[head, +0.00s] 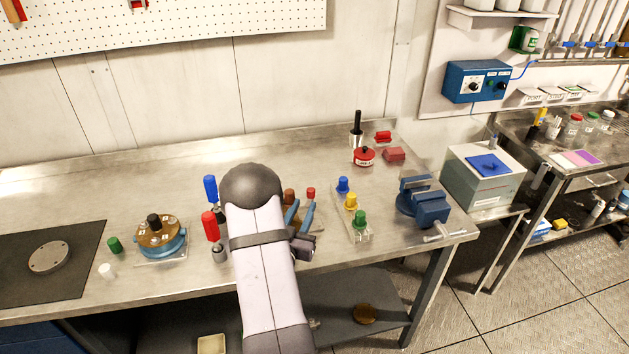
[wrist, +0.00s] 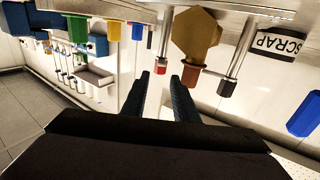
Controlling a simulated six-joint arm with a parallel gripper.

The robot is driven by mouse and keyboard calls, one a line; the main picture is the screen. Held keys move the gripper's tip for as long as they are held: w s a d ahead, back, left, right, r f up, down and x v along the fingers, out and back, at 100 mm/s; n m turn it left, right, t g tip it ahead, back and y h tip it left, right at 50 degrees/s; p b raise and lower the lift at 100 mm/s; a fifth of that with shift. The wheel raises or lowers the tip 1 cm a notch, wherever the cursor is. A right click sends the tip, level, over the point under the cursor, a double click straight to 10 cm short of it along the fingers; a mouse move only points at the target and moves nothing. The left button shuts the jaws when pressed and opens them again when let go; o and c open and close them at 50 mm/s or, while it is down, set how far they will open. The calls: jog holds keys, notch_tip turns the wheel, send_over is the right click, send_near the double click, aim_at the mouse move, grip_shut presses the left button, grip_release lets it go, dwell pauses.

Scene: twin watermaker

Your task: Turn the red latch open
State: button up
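A red upright handle (head: 210,226) on a metal base stands on the bench, left of my arm in the head view; it is the likeliest red latch, but I cannot be sure. A blue handle (head: 210,188) stands just behind it and also shows in the wrist view (wrist: 305,115). My gripper (head: 299,211) is right of both handles, beyond my forearm. In the wrist view its two dark blue fingers (wrist: 160,76) are apart with nothing between them. A small red-tipped post (wrist: 162,64) shows beyond the fingertips. The red handle is not identifiable in the wrist view.
A brown hexagonal piece (wrist: 195,36) is close to the fingers. Blue (head: 343,185), yellow (head: 351,200) and green (head: 360,218) knobs and a blue vise (head: 425,204) stand to the right. A round fixture (head: 158,235) stands left. The bench is clear behind my arm.

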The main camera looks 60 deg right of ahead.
jog(key=shift+a+f, duration=0.1)
jog(key=shift+f, duration=0.05)
jog(key=shift+p+x, duration=1.95)
jog(key=shift+x, duration=4.1)
jog(key=shift+s, duration=0.1)
grip_shut()
